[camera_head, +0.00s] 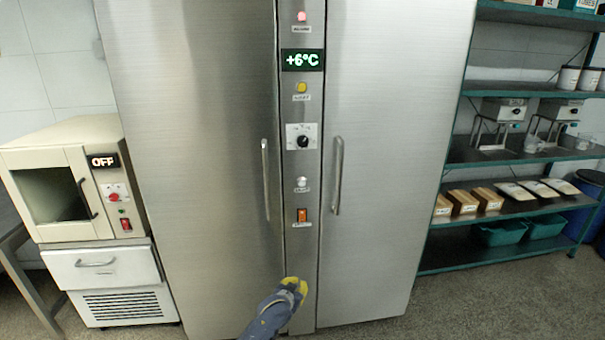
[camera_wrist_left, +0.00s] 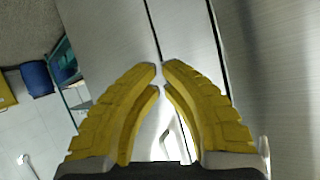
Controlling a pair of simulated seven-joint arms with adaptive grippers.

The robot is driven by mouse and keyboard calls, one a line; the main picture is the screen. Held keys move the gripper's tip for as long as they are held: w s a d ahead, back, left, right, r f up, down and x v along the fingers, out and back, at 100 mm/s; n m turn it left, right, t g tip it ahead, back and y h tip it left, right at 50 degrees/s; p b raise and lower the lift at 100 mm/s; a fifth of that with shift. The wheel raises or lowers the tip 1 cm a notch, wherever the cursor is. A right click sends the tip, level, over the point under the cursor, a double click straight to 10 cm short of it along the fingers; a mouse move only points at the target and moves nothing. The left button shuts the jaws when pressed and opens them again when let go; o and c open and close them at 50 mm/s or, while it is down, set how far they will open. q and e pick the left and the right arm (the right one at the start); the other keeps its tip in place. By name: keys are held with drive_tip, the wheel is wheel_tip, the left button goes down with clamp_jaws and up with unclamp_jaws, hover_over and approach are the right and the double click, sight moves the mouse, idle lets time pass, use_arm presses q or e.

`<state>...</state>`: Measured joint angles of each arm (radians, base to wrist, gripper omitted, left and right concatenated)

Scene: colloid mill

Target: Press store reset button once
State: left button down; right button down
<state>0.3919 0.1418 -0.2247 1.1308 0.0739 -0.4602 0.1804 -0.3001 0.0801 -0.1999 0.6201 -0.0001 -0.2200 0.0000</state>
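The steel cabinet has a narrow control strip (camera_head: 302,110) between its two doors. The small labels are too blurred to read, so I cannot tell which one is the store reset button. My left gripper (camera_head: 296,286) is low in front of the strip, below the switch. Its yellow fingers (camera_wrist_left: 160,68) are shut, tips nearly touching, with nothing between them. My right gripper is not in view.
Two vertical door handles (camera_head: 265,180) (camera_head: 338,176) stick out on either side of the strip. A cream oven (camera_head: 60,180) marked OFF stands at left on a white drawer unit. Green shelves (camera_head: 520,155) with goods stand at right.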

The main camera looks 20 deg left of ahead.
sight(302, 87)
use_arm(q)
drive_tip(key=w+d+r+t, duration=0.15)
drive_tip(key=w+r, duration=0.45)
drive_tip(key=r, duration=1.1)
drive_tip(key=w+r+t, duration=0.3)
drive_tip(key=w+r, duration=0.2)
drive_tip(key=r, duration=1.2)
drive_tip(key=s+r+t, duration=0.2)
drive_tip(key=r, duration=1.5)
drive_tip(key=s+d+r+t+h, duration=0.1)
drive_tip(key=r+t, duration=0.2)
drive_tip(key=r, duration=1.5)
drive_tip(key=shift+s+d+r+h, duration=0.15)
drive_tip(key=shift+s+r+h, duration=0.15)
drive_tip(key=shift+s, duration=0.1)
drive_tip(key=shift+w, duration=0.1)
drive_tip(key=shift+w+a, duration=0.6)
drive_tip(key=shift+w, duration=0.7)
drive_tip(key=shift+w+a, duration=0.65)
drive_tip(key=shift+w, duration=0.65)
drive_tip(key=shift+w+a, duration=0.6)
drive_tip(key=shift+w, duration=0.7)
drive_tip(key=shift+w+a, duration=0.35)
drive_tip(key=shift+w, duration=0.45)
drive_tip(key=shift+s+f, duration=0.1)
drive_tip(key=shift+s+d, duration=0.3)
drive_tip(key=shift+s, duration=0.4)
